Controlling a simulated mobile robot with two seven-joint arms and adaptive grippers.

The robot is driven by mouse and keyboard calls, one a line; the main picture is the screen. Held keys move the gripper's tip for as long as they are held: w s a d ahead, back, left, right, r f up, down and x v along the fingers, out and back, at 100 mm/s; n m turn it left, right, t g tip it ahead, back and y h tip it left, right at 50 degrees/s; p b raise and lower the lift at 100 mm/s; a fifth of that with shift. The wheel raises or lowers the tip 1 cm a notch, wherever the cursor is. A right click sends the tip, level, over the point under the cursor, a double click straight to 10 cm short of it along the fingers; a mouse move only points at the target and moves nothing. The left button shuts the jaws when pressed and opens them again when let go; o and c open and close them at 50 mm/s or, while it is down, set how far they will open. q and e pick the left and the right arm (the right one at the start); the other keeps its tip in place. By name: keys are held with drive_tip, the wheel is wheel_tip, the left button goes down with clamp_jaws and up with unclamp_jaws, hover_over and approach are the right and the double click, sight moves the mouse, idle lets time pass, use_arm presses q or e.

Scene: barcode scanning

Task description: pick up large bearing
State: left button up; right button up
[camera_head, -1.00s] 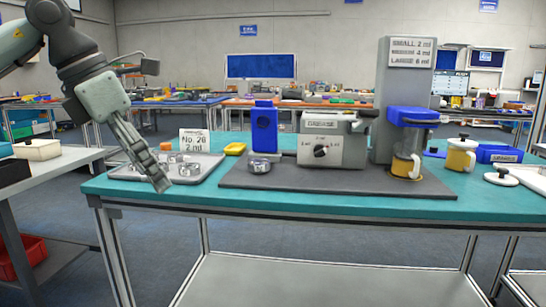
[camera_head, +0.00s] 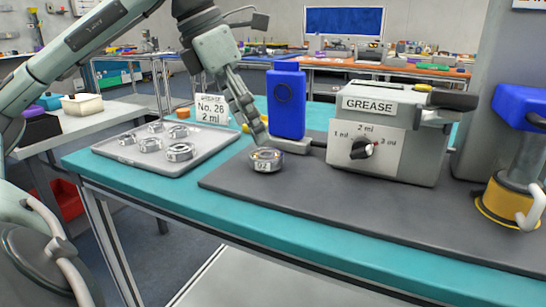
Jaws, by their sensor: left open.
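A metal ring bearing (camera_head: 266,160) lies flat on the dark grey mat (camera_head: 330,200), near its left end. Several similar bearings lie on a grey tray (camera_head: 204,158); one of them (camera_head: 180,152) is at the tray's near right. I cannot tell from size alone which is the large one. My left gripper (camera_head: 258,135) points down and to the right, with its fingertips just above and behind the bearing on the mat. It is open and empty, and does not visibly touch the bearing. My right gripper is out of view.
A blue scanner-like block (camera_head: 286,103) stands right behind the mat bearing. A grease machine (camera_head: 385,135) with a dial stands to its right. A sign reading "No. 26 2 ml" (camera_head: 212,110) stands behind the tray. The mat's front is clear.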

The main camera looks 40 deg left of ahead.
sight(259, 155)
use_arm(q)
drive_tip(key=x, duration=0.5)
drive_tip(key=shift+s+b, duration=0.1)
drive_tip(key=shift+b, duration=0.2)
drive_tip(key=shift+d+f, duration=0.1)
drive_tip(key=shift+f, duration=0.2)
drive_tip(key=shift+w, duration=0.2)
drive_tip(key=c, duration=1.5)
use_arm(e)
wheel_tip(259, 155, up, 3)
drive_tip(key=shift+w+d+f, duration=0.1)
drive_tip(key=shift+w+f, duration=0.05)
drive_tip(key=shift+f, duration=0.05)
